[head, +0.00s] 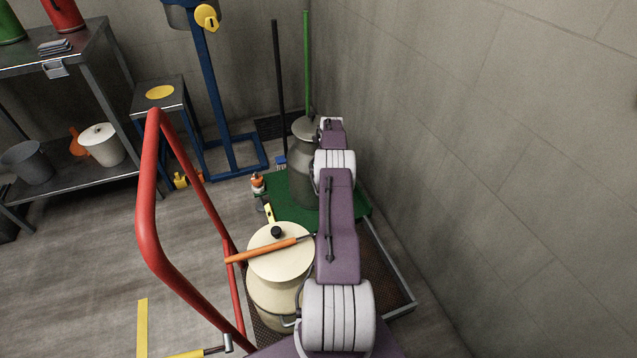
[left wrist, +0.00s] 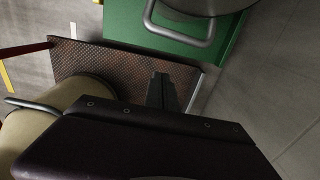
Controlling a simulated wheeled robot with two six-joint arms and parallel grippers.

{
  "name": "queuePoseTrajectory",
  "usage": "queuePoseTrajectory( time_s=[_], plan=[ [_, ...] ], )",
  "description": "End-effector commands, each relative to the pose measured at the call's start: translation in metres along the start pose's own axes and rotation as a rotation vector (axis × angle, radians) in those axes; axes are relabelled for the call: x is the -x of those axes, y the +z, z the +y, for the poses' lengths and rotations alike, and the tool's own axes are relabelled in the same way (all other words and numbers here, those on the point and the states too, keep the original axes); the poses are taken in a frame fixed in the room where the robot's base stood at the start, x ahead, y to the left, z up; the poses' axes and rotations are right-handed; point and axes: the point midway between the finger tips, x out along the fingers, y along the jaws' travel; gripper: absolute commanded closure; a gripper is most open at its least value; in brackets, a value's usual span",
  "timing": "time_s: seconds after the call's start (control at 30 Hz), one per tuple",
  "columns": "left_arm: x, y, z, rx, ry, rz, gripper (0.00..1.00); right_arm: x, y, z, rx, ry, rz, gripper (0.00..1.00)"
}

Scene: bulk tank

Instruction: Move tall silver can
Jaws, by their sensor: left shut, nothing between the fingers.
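The tall silver can (head: 304,185) stands upright on a green mat or board (head: 348,200) at the far end of a low trolley platform (head: 388,262). My arm covers its right side in the head view. In the left wrist view, the can's handle (left wrist: 180,38) shows at the top, and most of the can is out of frame. My left gripper (left wrist: 165,91) is shut and empty, over the brown platform and apart from the handle. In the head view its fingers are hidden. My right gripper is in neither view.
A cream pot (head: 270,268), with an orange-handled tool (head: 265,249) across its lid, stands on the platform's near part. A red rail (head: 148,210) rises at left. A wall (head: 480,150) stands close at right. Floor is open at left, before a metal shelf (head: 75,180).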

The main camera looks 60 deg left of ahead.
Motion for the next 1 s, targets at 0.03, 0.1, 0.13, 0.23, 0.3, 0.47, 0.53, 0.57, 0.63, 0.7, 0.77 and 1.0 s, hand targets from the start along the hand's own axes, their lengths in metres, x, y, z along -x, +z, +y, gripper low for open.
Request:
queuePoseTrajectory(
  time_s=[0.03, 0.1, 0.13, 0.23, 0.3, 0.47, 0.53, 0.57, 0.63, 0.7, 0.77, 1.0],
  plan=[
    [0.022, 0.003, 0.000, 0.002, -0.003, -0.008, 1.00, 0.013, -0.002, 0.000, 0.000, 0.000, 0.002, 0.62],
    [0.037, 0.002, 0.000, 0.002, -0.003, -0.008, 1.00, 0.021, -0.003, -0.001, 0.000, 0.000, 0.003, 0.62],
    [0.043, 0.002, 0.000, 0.002, -0.003, -0.007, 1.00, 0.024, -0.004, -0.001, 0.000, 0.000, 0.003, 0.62],
    [0.064, 0.002, 0.001, 0.002, -0.002, -0.006, 1.00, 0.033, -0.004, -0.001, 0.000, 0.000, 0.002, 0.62],
    [0.075, 0.002, 0.001, 0.002, -0.002, -0.006, 1.00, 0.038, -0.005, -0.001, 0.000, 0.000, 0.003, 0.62],
    [0.090, 0.002, 0.001, 0.002, -0.002, -0.004, 1.00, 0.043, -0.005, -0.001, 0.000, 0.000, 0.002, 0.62],
    [0.092, 0.001, 0.001, 0.002, -0.002, -0.004, 1.00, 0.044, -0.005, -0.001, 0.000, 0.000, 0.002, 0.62],
    [0.092, 0.001, 0.001, 0.002, -0.002, -0.004, 1.00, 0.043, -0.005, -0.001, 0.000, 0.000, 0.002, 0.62],
    [0.091, 0.001, 0.001, 0.002, -0.002, -0.004, 1.00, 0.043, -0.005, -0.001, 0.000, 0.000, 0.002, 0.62],
    [0.091, 0.001, 0.001, 0.002, -0.002, -0.004, 1.00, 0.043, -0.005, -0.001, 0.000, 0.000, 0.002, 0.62],
    [0.091, 0.002, 0.001, 0.002, -0.002, -0.004, 1.00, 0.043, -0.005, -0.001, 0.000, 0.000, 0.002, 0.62],
    [0.091, -0.001, -0.004, -0.009, -0.002, -0.004, 1.00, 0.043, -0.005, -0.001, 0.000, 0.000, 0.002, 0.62]
  ],
)
